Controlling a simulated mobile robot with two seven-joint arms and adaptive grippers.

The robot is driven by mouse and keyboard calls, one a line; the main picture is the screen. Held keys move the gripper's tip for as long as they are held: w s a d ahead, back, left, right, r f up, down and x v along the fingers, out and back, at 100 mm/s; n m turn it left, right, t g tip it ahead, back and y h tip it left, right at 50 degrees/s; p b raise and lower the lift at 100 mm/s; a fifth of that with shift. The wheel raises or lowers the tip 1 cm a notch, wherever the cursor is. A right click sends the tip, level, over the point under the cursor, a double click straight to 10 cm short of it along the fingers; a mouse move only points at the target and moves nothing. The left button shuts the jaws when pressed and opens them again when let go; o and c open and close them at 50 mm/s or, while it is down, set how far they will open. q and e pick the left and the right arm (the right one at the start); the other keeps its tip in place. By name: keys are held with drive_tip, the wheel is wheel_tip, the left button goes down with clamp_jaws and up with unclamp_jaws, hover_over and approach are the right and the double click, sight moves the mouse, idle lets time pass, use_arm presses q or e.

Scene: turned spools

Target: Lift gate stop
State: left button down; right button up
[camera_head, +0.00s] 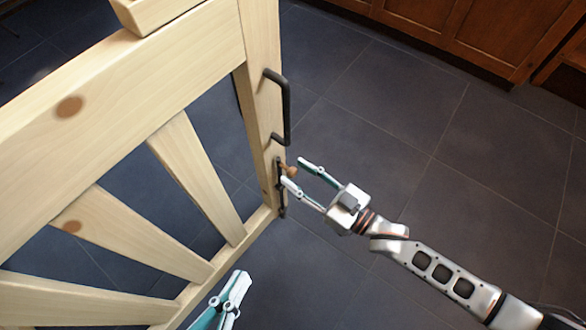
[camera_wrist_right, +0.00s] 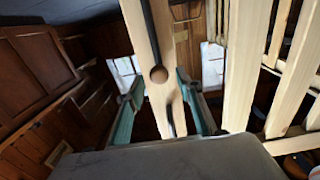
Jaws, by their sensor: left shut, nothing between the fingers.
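The light wood gate (camera_head: 120,75) fills the left of the head view. On its end post is a dark metal gate stop (camera_head: 281,202) with a small round brown knob (camera_head: 291,171). My right gripper (camera_head: 294,171) is open at the knob, its fingertips on either side of it. In the right wrist view the knob (camera_wrist_right: 158,74) shows between and beyond the spread fingers (camera_wrist_right: 157,84); I cannot tell whether they touch it. My left gripper (camera_head: 242,278) is shut and empty, low in the head view, in front of the gate's lower rail.
A black bar handle (camera_head: 287,108) sticks out from the post above the stop. Wooden cabinets (camera_head: 470,30) stand at the back right. The dark tiled floor (camera_head: 400,120) right of the gate is clear.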

drive_tip(key=v, duration=1)
drive_tip(key=shift+a, duration=0.1)
